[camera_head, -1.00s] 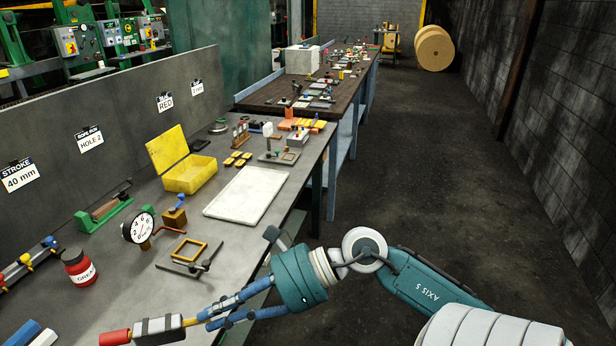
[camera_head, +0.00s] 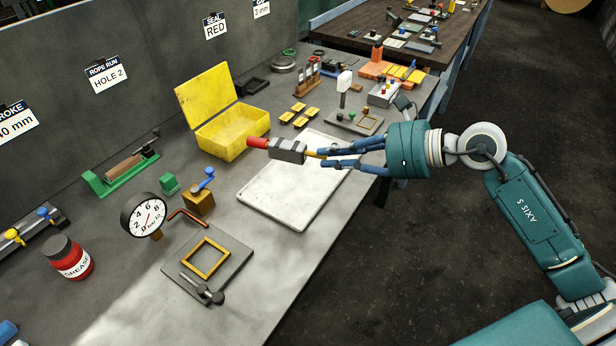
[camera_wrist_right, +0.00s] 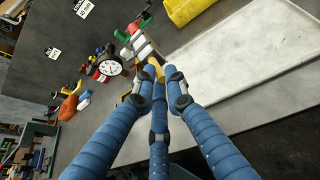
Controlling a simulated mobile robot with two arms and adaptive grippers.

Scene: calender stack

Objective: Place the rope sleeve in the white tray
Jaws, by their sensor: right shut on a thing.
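The white tray (camera_head: 285,195) lies flat and empty on the grey bench; it also shows in the right wrist view (camera_wrist_right: 235,50). My right gripper (camera_head: 328,157), blue-fingered, is shut on the yellow stem of a piece with a grey block and a red end (camera_head: 288,151). I take this piece to be the rope sleeve. In the head view it appears over the tray's far part, its red end by the yellow box; it looks held above the bench. The fingers hide part of the stem. My left gripper is not in view.
An open yellow box (camera_head: 225,135) stands just behind the tray. Small yellow pieces (camera_head: 300,114) and a white-headed fixture (camera_head: 345,90) lie beyond it. A dial gauge (camera_head: 145,215), a frame on a plate (camera_head: 206,258) and a grease jar (camera_head: 70,258) stand left of it.

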